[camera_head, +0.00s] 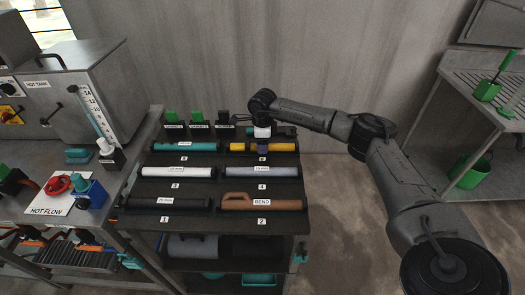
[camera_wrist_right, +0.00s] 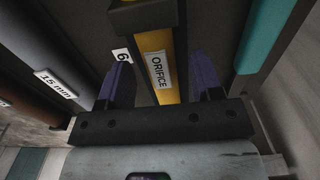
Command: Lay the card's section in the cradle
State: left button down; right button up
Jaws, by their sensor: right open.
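My right gripper (camera_head: 262,145) is over the far right place of the sloped rack, marked 6. In the right wrist view its purple fingers (camera_wrist_right: 160,62) stand open on either side of a yellow section labelled ORIFICE (camera_wrist_right: 155,42). I cannot tell whether they touch it. The yellow section also shows in the head view (camera_head: 288,147), lying in its place, partly hidden by the gripper. A white card marked HOT FLOW (camera_head: 47,211) lies on the left bench. I cannot make out the cradle for certain. My left gripper is not in view.
The rack (camera_head: 214,187) also holds a teal section (camera_head: 190,147), a white one (camera_head: 180,172), a grey-blue one (camera_head: 265,172), a black one (camera_head: 150,203) and a brown BEND (camera_head: 263,204). Small green and black blocks stand behind. A grey tank (camera_head: 85,85) stands left.

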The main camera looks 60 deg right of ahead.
jog(key=shift+f, duration=0.6)
dwell(0.3)
grip_shut()
dwell(0.5)
